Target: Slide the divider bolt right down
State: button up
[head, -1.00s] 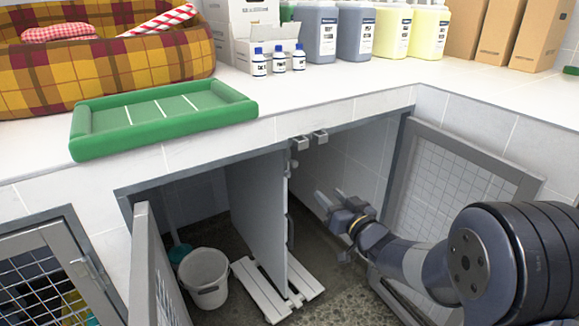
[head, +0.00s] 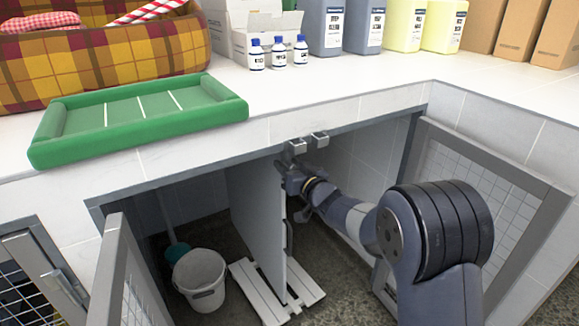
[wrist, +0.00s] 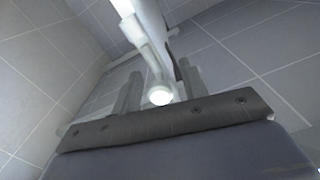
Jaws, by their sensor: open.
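The grey divider panel (head: 257,215) stands upright between two kennel bays under the counter. My gripper (head: 282,170) is at the upper part of its front edge and hides the bolt there in the head view. In the wrist view, the open fingers of my gripper (wrist: 160,84) stand on either side of a pale round bolt knob (wrist: 160,96). A pale bar (wrist: 148,38) runs up from the knob. I cannot tell whether the fingers touch the knob.
Two small grey brackets (head: 308,143) sit on the frame above the divider. White slats (head: 262,293) lie at its foot, with a white bucket (head: 200,278) to the left. Open mesh doors stand left (head: 112,270) and right (head: 480,190). A green tray (head: 140,117) lies on the counter.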

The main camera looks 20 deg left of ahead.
jog(key=shift+c, duration=0.2)
grip_shut()
notch_tip(320, 180, down, 4)
jog(key=shift+r+b, duration=0.15)
jog(key=shift+b, duration=0.85)
jog(key=shift+c, duration=1.3)
grip_release()
jog(key=o, duration=0.3)
